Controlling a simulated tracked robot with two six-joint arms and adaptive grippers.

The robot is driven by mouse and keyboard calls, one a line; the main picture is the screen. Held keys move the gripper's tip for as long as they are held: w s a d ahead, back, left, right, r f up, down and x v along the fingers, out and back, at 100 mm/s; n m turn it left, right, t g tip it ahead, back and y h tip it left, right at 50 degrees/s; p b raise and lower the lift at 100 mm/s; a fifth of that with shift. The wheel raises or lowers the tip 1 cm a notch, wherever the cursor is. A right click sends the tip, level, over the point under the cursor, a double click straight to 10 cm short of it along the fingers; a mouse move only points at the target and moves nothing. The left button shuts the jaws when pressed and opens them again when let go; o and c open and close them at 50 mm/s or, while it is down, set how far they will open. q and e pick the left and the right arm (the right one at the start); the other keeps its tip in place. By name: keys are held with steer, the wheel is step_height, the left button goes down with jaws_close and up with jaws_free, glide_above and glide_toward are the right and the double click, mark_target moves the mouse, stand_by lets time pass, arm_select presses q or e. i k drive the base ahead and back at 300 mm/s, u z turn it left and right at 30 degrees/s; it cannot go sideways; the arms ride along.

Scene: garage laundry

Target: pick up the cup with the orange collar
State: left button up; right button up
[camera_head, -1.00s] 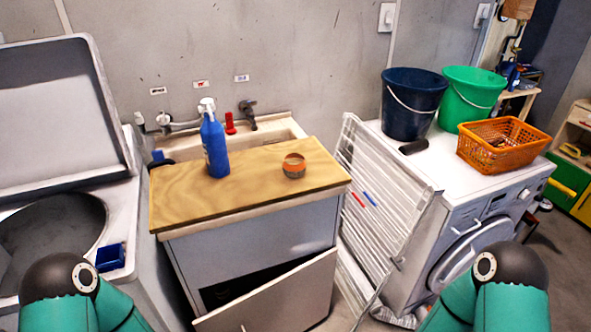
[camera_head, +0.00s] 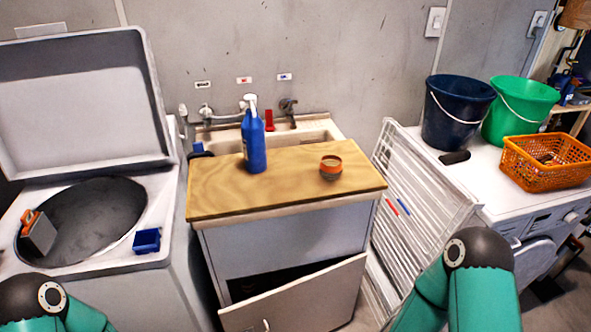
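The cup with the orange collar (camera_head: 331,170) stands on the wooden board (camera_head: 230,196) over the sink cabinet, towards its right side. A blue spray bottle (camera_head: 254,142) stands to its left on the same board. Only upper parts of my two arms show, at the bottom left and bottom right corners. Neither gripper is in the picture, and nothing touches the cup.
A white drying rack (camera_head: 413,190) leans right of the cabinet. Dark blue (camera_head: 456,112) and green (camera_head: 519,110) buckets and an orange basket (camera_head: 546,162) stand on the washing machine. The cabinet door (camera_head: 300,298) hangs open. A top-loading washer (camera_head: 150,190) stands left.

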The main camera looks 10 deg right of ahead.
mark_target(331, 169)
steer(key=z, duration=0.6)
steer(key=i, duration=0.15)
steer(key=u, duration=2)
steer(key=k, duration=0.55)
steer(key=z, duration=0.9)
steer(key=k, duration=0.75)
steer(key=z, duration=0.65)
steer(key=i, duration=0.8)
steer(key=u, duration=0.6)
steer(key=i, duration=0.65)
steer(key=u, duration=0.2)
